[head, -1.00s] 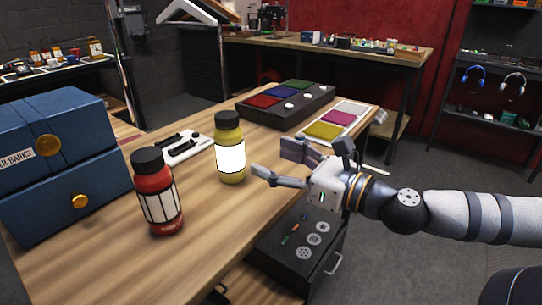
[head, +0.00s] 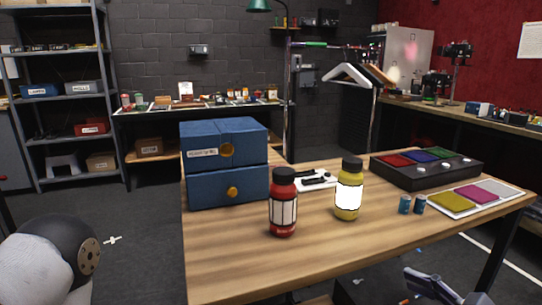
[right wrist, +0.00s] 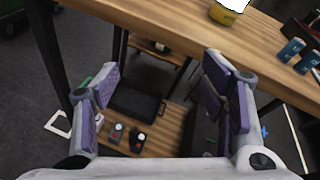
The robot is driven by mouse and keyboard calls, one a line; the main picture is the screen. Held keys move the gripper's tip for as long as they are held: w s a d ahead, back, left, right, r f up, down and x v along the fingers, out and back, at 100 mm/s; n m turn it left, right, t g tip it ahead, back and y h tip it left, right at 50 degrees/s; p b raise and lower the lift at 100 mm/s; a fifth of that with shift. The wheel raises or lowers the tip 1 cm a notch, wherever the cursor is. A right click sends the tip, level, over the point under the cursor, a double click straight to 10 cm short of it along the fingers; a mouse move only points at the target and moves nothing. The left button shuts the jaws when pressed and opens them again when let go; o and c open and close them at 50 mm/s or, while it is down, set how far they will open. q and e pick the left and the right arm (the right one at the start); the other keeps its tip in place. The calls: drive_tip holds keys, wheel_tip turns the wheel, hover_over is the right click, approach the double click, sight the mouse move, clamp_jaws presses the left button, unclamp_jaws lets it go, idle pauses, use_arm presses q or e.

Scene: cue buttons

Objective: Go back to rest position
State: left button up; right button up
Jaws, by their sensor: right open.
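My right gripper (head: 437,288) shows at the bottom right of the head view, below the table's front edge and off the tabletop. In the right wrist view its fingers (right wrist: 162,90) are spread apart with nothing between them. My left gripper is out of view; only a white and black part of my left arm shows at the lower left. A dark button box (head: 428,172) with red, blue and green pads stands at the table's right. A red bottle (head: 283,207) and a yellow bottle (head: 348,192) stand upright on the table, apart from the gripper.
The wooden table (head: 230,255) also holds a blue drawer box (head: 228,187), two small blue cans (head: 404,205) and a tray of coloured squares (head: 445,207). A lower shelf (right wrist: 165,130) lies beneath the gripper.

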drive_tip(key=s+a+f+n+g+h, duration=0.1)
drive_tip(key=s+a+f+n+g, duration=0.2)
drive_tip(key=s+f+n+g, duration=0.4)
drive_tip(key=s+a+f+n+g+h, duration=0.1)
drive_tip(key=s+a+f+n+g, duration=0.2)
drive_tip(key=s+f+n, duration=0.65)
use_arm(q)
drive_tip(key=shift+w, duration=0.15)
use_arm(e)
drive_tip(key=s+d+f+n+g+h, duration=0.4)
drive_tip(key=s+f+n, duration=0.4)
drive_tip(key=s, duration=0.4)
drive_tip(key=d+n+h, duration=0.1)
drive_tip(key=d, duration=0.1)
drive_tip(key=shift+d+f, duration=0.4)
